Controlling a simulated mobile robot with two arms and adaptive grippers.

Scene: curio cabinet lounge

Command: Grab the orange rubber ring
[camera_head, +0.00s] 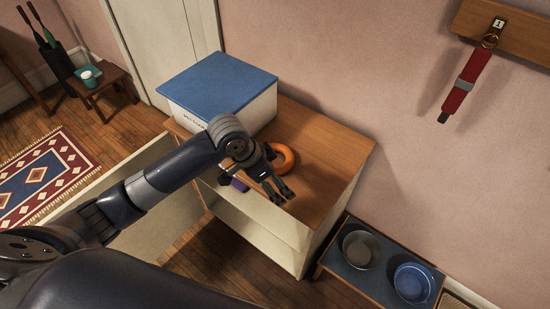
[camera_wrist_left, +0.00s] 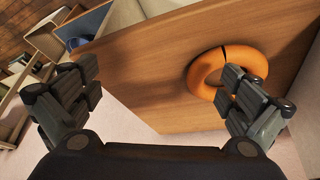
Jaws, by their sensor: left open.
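The orange rubber ring (camera_head: 283,157) lies flat on the wooden cabinet top (camera_head: 330,160), just beyond my left gripper in the head view. My left gripper (camera_head: 277,193) is over the front part of the cabinet top, open and empty. In the left wrist view the ring (camera_wrist_left: 222,68) is near the right finger, which covers part of its lower edge. The two fingers (camera_wrist_left: 158,98) are wide apart with bare wood between them. I cannot tell whether the right finger touches the ring. My right gripper is not in view.
A purple item (camera_head: 238,184) is partly hidden below my gripper. A low bench with a grey bowl (camera_head: 361,250) and a blue bowl (camera_head: 412,283) is at the right. A red collar (camera_head: 466,95) hangs on the wall.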

